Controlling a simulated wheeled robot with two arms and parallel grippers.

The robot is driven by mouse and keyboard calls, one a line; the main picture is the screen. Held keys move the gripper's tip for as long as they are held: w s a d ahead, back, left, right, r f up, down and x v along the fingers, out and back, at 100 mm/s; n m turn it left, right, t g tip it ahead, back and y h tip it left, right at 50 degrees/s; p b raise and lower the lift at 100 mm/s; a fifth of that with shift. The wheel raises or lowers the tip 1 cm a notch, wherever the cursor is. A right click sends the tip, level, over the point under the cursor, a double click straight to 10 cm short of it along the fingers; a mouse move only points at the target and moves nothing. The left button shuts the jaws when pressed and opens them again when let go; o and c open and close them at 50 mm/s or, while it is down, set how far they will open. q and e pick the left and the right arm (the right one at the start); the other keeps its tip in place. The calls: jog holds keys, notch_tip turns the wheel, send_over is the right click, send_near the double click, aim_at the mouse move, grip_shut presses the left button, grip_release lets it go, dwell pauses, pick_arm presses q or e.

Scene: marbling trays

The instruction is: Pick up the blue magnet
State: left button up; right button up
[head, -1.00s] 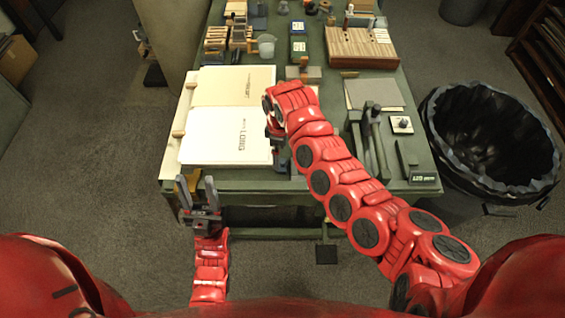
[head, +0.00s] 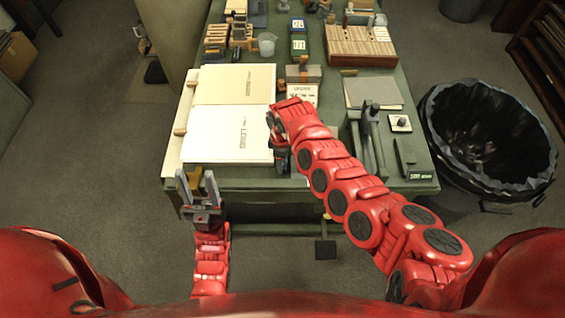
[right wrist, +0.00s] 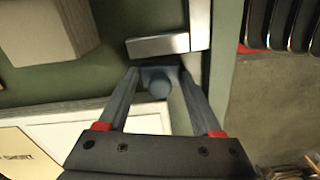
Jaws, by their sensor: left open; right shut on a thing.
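The blue magnet (right wrist: 158,84) shows in the right wrist view as a small blue-grey piece with a round knob. It sits between the fingertips of my right gripper (right wrist: 160,78), which is shut on it. In the head view my right gripper (head: 280,152) is low at the table's front edge, mostly hidden by my own arm, and the magnet cannot be made out there. My left gripper (head: 198,186) is open and empty, in front of the table's left front edge, with its fingers pointing away from me.
A lined bin (head: 440,110) is beside the table. A metal bar (right wrist: 158,46) lies near the right fingertips.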

grip_shut()
